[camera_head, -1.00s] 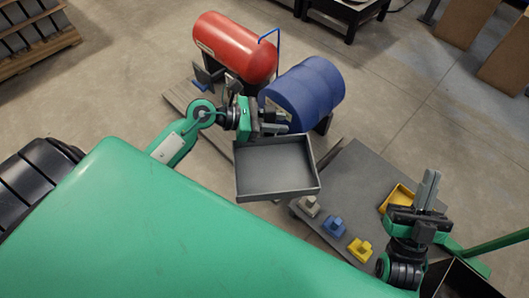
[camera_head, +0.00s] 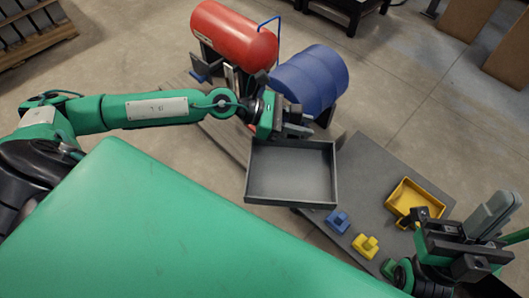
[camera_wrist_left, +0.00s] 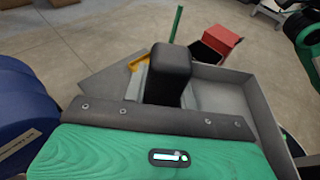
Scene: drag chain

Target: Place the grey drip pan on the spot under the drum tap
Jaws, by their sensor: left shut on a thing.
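The grey drip pan (camera_head: 291,172) is a shallow square tray, held level by its far edge in my left gripper (camera_head: 292,131). It hangs beside the blue drum (camera_head: 308,82), on the near side, over the left end of the grey table. In the left wrist view the pan (camera_wrist_left: 222,98) spreads out beyond the dark fingers (camera_wrist_left: 168,75), which are shut on its wall. The drum tap and the spot under it are not clearly visible in the head view. My right gripper (camera_head: 490,218) is over the table's right side, with no object seen in it.
A red tank (camera_head: 234,40) lies left of the blue drum on a low platform (camera_head: 222,133). The grey table (camera_head: 372,185) holds a yellow tray (camera_head: 413,199), a blue block (camera_head: 337,222) and a yellow block (camera_head: 366,246). Open floor lies behind the table.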

